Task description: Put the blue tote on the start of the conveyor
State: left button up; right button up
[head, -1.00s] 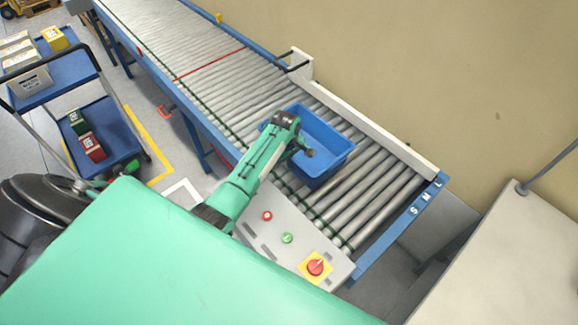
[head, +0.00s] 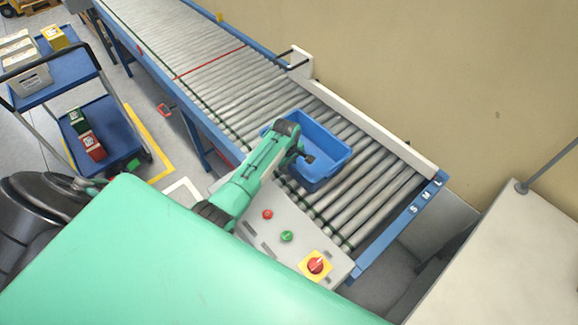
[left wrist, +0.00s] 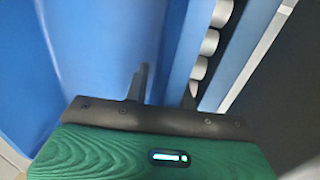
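The blue tote (head: 334,158) is an open, empty-looking box over the near end of the roller conveyor (head: 350,208). It looks about level; I cannot tell whether its bottom touches the rollers. My left gripper (head: 305,157) is at the tote's rim on the side toward me. In the left wrist view my left gripper (left wrist: 164,88) has one finger over the blue tote (left wrist: 100,45) and the other past its wall, and it appears closed on that wall. The fingertips are partly hidden. My right gripper is not in view.
A control panel (head: 287,237) with red and green buttons and a yellow-red switch stands at the conveyor's near side. A white guide rail (head: 372,127) runs along the far side. A blue cart (head: 105,130) with boxes stands left. Rollers on both sides of the tote are clear.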

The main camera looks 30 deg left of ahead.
pick_arm(q)
notch_tip(320, 180, up, 12)
jog(key=b, duration=0.1)
jog(key=shift+s+a+r, duration=0.15)
jog(key=shift+s+r, duration=0.05)
jog(key=shift+s, duration=0.2)
dwell(0.6)
